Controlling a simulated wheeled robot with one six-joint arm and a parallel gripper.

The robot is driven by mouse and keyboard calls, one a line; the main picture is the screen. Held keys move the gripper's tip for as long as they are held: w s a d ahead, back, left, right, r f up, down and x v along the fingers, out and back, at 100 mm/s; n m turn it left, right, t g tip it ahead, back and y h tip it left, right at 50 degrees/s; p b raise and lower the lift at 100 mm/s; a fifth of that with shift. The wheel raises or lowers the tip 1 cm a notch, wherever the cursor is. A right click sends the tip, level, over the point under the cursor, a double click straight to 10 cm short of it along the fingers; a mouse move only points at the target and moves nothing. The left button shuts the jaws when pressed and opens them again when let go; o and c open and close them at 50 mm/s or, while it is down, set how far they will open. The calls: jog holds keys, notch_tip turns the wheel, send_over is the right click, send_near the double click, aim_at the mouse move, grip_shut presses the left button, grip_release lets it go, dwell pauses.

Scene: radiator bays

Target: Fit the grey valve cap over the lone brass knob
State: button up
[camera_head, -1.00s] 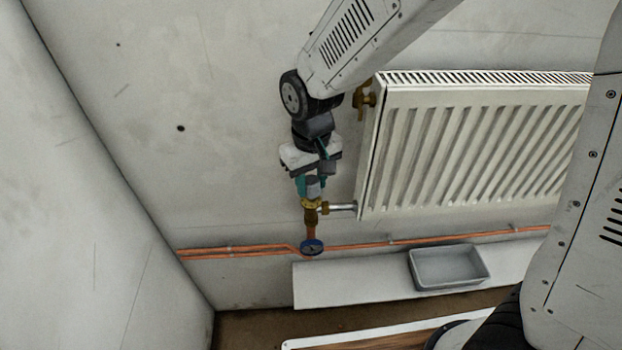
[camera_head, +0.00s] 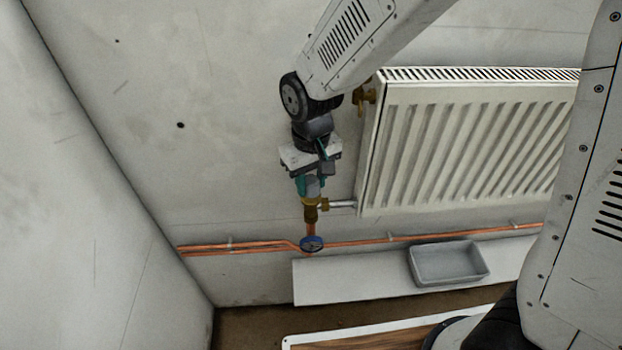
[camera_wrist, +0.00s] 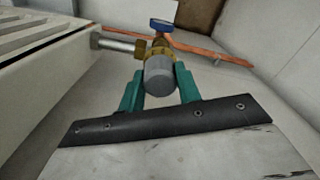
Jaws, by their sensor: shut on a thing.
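The grey valve cap (camera_wrist: 160,74) is held between the two teal fingers of my gripper (camera_wrist: 161,88) in the wrist view. In the head view the cap (camera_head: 312,186) shows small between the fingertips of my gripper (camera_head: 311,188). The brass knob (camera_head: 310,204) is directly below the cap, on the valve at the radiator's lower left corner. In the wrist view the brass valve (camera_wrist: 158,46) shows just beyond the cap, which covers part of it. The cap appears to meet the knob; how far over it the cap sits is hidden.
The white radiator (camera_head: 470,145) is close on the right, with another brass fitting (camera_head: 364,97) at its upper left. A grey tray (camera_head: 449,279) stands on a white ledge (camera_head: 340,284).

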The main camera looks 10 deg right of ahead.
jog(key=shift+f, duration=0.9)
dwell(0.6)
jog(key=o, duration=1.6)
jog(key=shift+r, duration=0.1)
jog(key=shift+r, duration=2.3)
